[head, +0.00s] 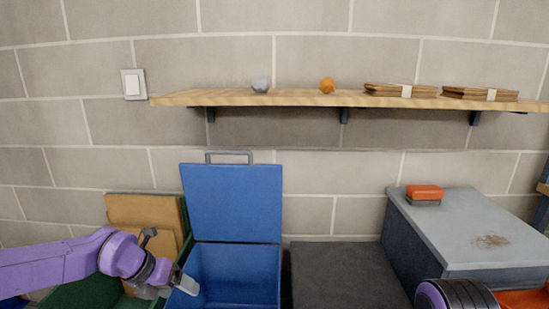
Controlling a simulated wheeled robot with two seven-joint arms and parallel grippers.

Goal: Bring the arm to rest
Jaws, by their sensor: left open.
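My left arm comes in from the lower left, purple with a dark wrist. Its gripper (180,284) is open, over the left edge of a blue box (237,262). Nothing shows between its fingers. The box's blue lid (232,202) stands raised against the wall, with a grey handle on top. The inside of the box is partly visible, and its lower part is cut off by the picture's edge. My right gripper does not show.
A green bin (90,292) with cardboard (147,212) stands left of the box. A dark flat-topped block (340,273) and a grey cabinet (462,226) with an orange-topped brush (425,193) stand right. A wooden shelf (230,98) spans the wall above.

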